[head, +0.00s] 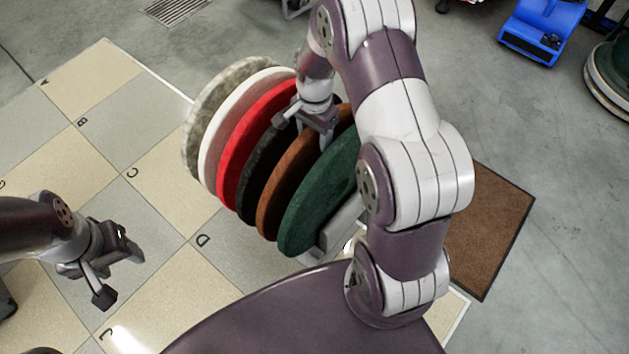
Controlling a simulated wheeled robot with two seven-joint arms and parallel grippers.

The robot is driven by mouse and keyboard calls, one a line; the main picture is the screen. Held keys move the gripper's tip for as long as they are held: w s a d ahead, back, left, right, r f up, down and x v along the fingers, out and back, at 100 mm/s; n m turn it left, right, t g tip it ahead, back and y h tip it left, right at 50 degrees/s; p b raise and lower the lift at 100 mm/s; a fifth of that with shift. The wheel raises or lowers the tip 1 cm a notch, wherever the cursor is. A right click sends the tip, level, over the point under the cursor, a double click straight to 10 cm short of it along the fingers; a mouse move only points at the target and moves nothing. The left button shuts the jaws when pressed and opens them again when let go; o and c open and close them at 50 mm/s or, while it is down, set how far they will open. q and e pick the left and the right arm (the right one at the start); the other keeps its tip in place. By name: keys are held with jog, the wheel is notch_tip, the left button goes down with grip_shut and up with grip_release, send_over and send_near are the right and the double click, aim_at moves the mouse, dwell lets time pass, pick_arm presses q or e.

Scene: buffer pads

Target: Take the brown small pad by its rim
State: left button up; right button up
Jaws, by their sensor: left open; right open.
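The brown pad (290,183) is a round disc standing on edge in a row of pads, between the black pad (266,172) and the green pad (318,207). My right gripper (305,128) is open over the upper rims of the black and brown pads. One finger shows toward the black pad and the other in front of the brown pad's upper part. I cannot tell whether the brown rim is between the fingers or touched. My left gripper (112,272) is open and empty, over the tiled floor at the left.
A red pad (240,150), a white pad (216,140) and a grey pad (199,125) stand left of the black one. A pale holder part (342,226) shows beside the green pad. A brown mat (490,225) lies at the right. Blue equipment (540,30) stands at the back right.

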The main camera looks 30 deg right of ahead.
jog(key=shift+f, duration=0.75)
jog(key=shift+r, duration=0.2)
grip_shut()
pick_arm(q)
jog(key=shift+f, duration=0.3)
